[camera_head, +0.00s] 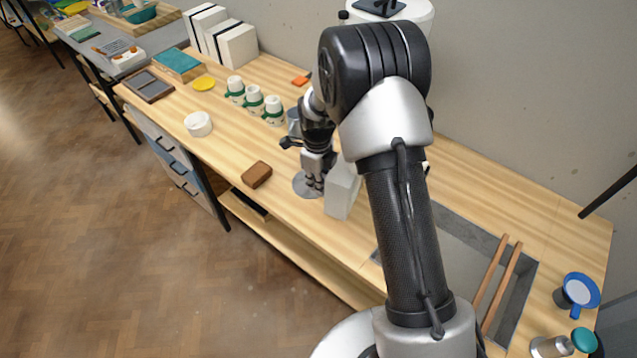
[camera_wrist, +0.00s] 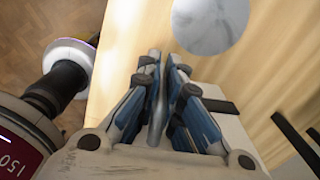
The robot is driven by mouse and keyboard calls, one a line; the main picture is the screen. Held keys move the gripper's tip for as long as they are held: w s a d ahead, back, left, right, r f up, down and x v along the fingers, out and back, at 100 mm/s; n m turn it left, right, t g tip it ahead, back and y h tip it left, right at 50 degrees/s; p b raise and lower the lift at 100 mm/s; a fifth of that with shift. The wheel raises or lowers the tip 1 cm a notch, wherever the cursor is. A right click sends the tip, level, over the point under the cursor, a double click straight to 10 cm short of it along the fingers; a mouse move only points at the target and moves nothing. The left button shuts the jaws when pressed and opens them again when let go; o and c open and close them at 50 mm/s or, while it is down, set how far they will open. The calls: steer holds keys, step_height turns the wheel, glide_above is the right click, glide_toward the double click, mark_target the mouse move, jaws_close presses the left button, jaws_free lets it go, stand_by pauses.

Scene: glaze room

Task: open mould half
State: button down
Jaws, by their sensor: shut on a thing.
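A white block-shaped mould half (camera_head: 342,192) stands on the wooden bench, just right of my gripper (camera_head: 315,182). In the wrist view my gripper (camera_wrist: 166,66) points at the bench with its blue-sided fingers close together around a narrow grey piece. The pale block with a dark band also shows in the wrist view (camera_wrist: 238,130), behind and right of the fingers. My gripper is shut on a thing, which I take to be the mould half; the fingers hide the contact. A round grey disc (camera_head: 300,187) lies flat beside the fingers and shows in the wrist view (camera_wrist: 210,22).
A brown sponge-like block (camera_head: 257,174) lies near the front edge. Several white jars with green bands (camera_head: 254,100) and a white round pot (camera_head: 198,124) stand to the left. Black-banded white moulds (camera_head: 238,46) stand at the back. A recessed basin (camera_head: 526,295) lies right.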

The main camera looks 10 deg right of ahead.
steer(key=shift+w+r, duration=0.15)
steer(key=shift+r, duration=0.05)
steer(key=c, duration=2)
jaws_free()
steer(key=shift+o, duration=1.2)
steer(key=shift+r, duration=0.35)
steer(key=shift+o, duration=0.4)
step_height(320, 180, up, 11)
steer(key=shift+r, duration=0.1)
